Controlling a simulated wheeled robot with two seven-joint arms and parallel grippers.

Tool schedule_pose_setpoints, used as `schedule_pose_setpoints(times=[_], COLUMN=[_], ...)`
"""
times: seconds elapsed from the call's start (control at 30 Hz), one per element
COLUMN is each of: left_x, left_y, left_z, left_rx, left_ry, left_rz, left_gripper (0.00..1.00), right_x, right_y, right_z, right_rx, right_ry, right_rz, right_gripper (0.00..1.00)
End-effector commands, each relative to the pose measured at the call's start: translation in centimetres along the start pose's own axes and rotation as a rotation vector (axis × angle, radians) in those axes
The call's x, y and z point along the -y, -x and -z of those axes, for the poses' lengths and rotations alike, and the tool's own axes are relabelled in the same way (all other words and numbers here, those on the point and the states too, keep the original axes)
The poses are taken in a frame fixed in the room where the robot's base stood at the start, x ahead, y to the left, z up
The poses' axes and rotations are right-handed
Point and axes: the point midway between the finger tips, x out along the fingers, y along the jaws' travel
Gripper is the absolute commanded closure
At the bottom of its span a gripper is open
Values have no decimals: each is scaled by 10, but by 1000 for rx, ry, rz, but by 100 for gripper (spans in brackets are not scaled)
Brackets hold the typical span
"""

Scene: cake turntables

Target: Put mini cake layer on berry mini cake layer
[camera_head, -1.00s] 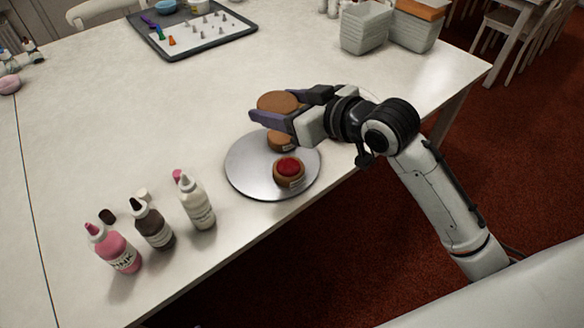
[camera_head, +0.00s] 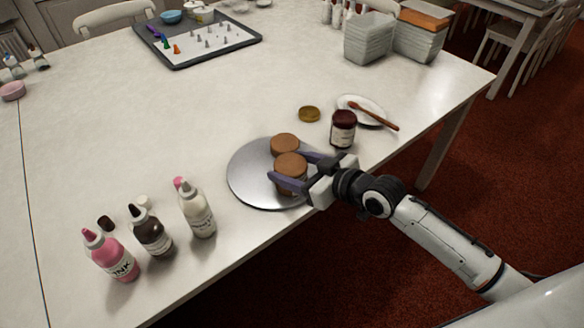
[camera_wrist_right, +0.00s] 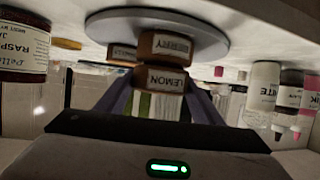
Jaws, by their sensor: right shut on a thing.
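My right gripper (camera_head: 287,166) is shut on a round brown mini cake layer (camera_head: 291,161), labelled LEMON in the upside-down right wrist view (camera_wrist_right: 160,79). It holds this layer level, directly over the berry mini cake layer (camera_wrist_right: 164,46), whose BERRY label faces the wrist camera. The two look stacked; I cannot tell whether they touch. In the head view the held layer hides the berry layer's red top. Another brown cake layer (camera_head: 284,143) sits just behind on the silver turntable (camera_head: 248,178). My left gripper is not in view.
A dark jam jar (camera_head: 343,130) stands right of the turntable, near a plate with a brown utensil (camera_head: 374,114) and a gold lid (camera_head: 309,114). Several squeeze bottles (camera_head: 151,232) stand at front left. The middle of the table behind the turntable is clear.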

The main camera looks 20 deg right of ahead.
Motion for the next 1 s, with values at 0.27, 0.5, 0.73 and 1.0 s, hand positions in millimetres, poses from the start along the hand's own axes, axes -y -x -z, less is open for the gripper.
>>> schedule_pose_setpoints(times=[0.27, 0.5, 0.73, 1.0], left_x=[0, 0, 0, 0], left_y=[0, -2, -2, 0], left_z=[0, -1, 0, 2], left_rx=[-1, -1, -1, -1], left_ry=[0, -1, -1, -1], left_rz=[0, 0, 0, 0], left_gripper=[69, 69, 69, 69], right_x=[0, 0, 0, 0], right_y=[-1, -2, -2, 17], right_z=[-2, -5, -5, -3], right_rx=[-3, -2, -2, 1], right_ry=[1, 0, 0, 1], right_rz=[0, 0, 0, 0], right_gripper=[61, 20, 20, 20])
